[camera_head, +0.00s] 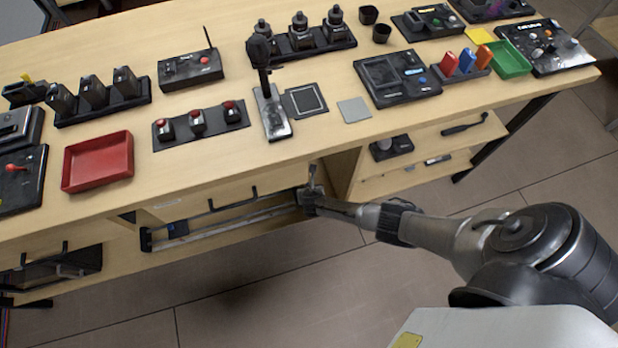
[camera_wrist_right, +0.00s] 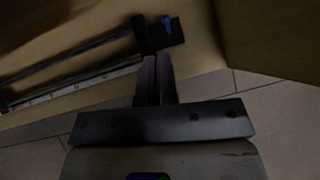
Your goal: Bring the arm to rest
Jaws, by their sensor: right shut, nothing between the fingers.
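My right arm comes in from the right in the head view and reaches low toward the desk front. My left gripper is not in view.
The wooden desk (camera_head: 225,70) carries a red tray (camera_head: 97,162), a green tray (camera_head: 512,60) and several dark devices. Tiled floor (camera_head: 270,300) in front is clear.

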